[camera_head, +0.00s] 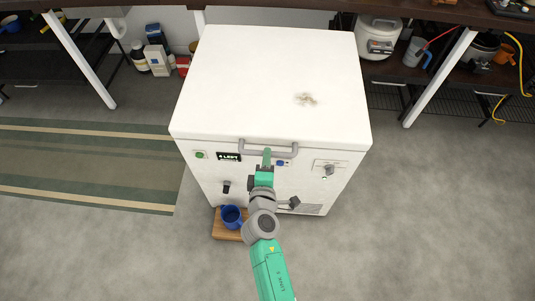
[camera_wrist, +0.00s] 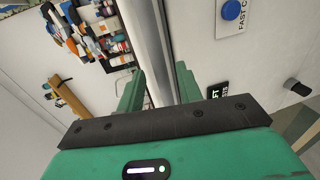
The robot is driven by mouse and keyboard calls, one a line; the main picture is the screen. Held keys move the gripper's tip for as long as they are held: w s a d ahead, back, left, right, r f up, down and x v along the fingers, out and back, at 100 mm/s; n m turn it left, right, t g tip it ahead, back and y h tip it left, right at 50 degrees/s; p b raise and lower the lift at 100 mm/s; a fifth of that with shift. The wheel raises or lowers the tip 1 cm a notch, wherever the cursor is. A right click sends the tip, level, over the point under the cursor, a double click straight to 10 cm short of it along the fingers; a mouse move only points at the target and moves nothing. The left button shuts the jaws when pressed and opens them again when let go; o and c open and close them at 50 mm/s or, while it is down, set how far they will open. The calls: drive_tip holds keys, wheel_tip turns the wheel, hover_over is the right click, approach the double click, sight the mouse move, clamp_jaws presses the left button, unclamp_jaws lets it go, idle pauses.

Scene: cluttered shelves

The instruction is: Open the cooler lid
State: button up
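The cooler (camera_head: 270,75) is a white chest with a flat white lid that lies closed on top. A grey bar handle (camera_head: 285,151) runs along the lid's front edge; it also shows in the wrist view (camera_wrist: 145,30). In the wrist view my two green fingers (camera_wrist: 160,85) stand apart, one on each side of the bar. A small gap seems to show beside the bar, so I see no firm grip. Fingertip contact is partly hidden.
The front panel has a display (camera_head: 229,156), a blue button (camera_head: 280,163) and knobs (camera_head: 328,170). Cluttered shelves with a rice cooker (camera_head: 379,38) stand behind. Floor in front is open.

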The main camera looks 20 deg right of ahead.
drive_tip(key=shift+b+x, duration=0.4)
drive_tip(key=shift+x, duration=1.15)
clamp_jaws()
drive_tip(key=shift+r, duration=0.1)
